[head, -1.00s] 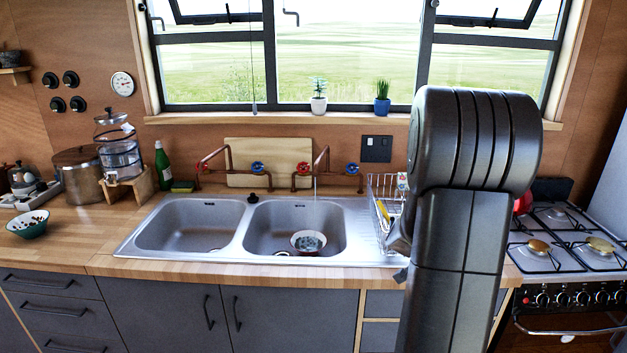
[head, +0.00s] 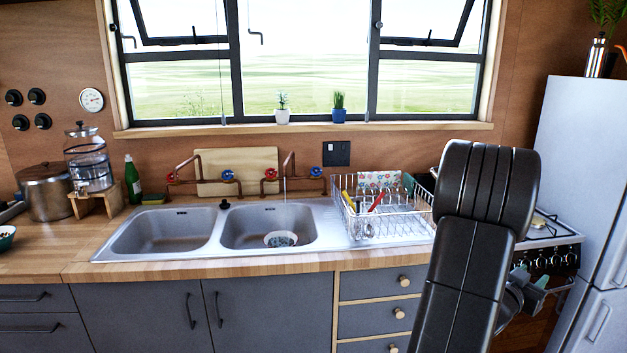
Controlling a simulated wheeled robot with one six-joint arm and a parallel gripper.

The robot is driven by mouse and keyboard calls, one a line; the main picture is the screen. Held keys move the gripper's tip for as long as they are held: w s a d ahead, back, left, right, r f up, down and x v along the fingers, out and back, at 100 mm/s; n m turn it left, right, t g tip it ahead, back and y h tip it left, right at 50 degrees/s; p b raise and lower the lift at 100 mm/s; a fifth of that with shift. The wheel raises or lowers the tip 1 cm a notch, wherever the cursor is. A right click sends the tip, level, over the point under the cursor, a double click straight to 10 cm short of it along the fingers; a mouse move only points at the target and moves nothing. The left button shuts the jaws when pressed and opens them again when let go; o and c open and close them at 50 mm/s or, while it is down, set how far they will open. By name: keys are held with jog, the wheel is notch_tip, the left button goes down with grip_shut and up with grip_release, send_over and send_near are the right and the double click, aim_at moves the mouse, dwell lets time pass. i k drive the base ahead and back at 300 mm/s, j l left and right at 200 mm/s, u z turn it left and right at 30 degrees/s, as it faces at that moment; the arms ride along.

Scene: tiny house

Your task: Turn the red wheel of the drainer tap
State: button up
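Two copper taps stand behind the double sink. The right tap (head: 291,165), nearer the dish drainer (head: 385,222), has a red wheel (head: 270,174) on its left and a blue wheel (head: 316,172) on its right. A thin stream seems to fall from its spout. The left tap also has a red wheel (head: 171,178) and a blue wheel (head: 228,175). My gripper (head: 535,290) shows partly behind my dark arm link, low at the right in front of the stove, far from the taps. Its fingers are too unclear to tell open from shut.
A bowl (head: 281,239) sits in the right basin. The drainer holds utensils and dishes right of the sink. A green bottle (head: 132,180) and a drink dispenser (head: 88,160) stand left. The stove (head: 550,240) and fridge (head: 590,170) are at the right.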

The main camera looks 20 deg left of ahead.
aim_at(274, 170)
jog(key=k+u, duration=0.15)
jog(key=u, duration=1.1)
jog(key=i+l+u, duration=0.85)
jog(key=i+l, duration=0.5)
jog(key=l, duration=0.2)
